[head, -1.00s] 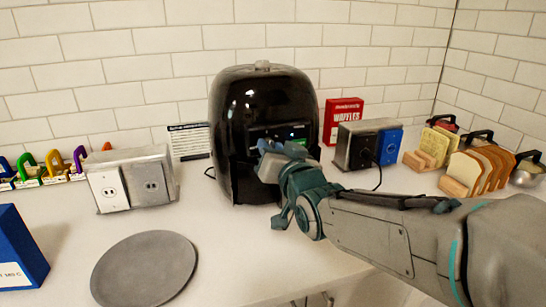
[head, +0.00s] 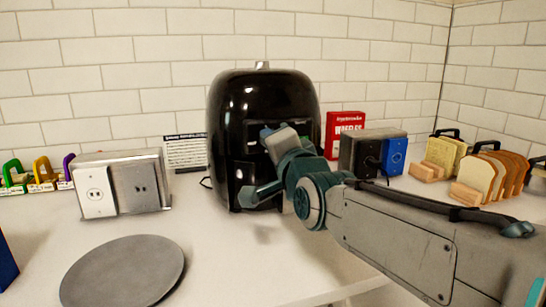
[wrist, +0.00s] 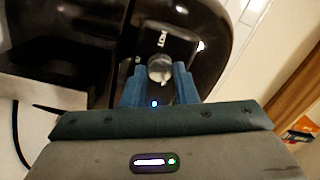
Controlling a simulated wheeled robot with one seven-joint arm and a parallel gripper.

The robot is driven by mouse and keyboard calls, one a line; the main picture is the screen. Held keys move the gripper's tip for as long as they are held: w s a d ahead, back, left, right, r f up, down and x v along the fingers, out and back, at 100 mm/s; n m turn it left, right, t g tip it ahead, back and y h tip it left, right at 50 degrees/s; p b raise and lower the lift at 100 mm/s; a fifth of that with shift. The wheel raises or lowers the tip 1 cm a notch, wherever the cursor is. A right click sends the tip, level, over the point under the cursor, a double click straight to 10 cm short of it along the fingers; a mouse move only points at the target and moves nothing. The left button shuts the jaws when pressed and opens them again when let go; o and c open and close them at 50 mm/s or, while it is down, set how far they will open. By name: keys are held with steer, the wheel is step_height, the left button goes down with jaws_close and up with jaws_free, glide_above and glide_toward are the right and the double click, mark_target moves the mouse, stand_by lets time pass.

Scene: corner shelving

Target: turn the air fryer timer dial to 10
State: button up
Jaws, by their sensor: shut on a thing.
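The black, glossy air fryer (head: 235,115) stands on the counter against the tiled wall. In the wrist view its dark front (wrist: 100,22) fills the upper part. A round silver-grey timer dial (wrist: 160,68) sits between the two blue fingers of my gripper (wrist: 160,82), which is shut on it. In the head view my gripper (head: 272,138) is at the air fryer's front and hides the dial.
A grey round plate (head: 125,272) lies at the front left. A metal outlet box (head: 128,182) stands left of the fryer. A red waffle box (head: 345,125), a dark box with a blue side (head: 360,155) and sliced bread (head: 485,180) stand to the right.

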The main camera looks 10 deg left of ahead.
steer(key=shift+m+b, duration=0.35)
steer(key=shift+m, duration=0.15)
steer(key=o, duration=1)
steer(key=shift+d, duration=0.1)
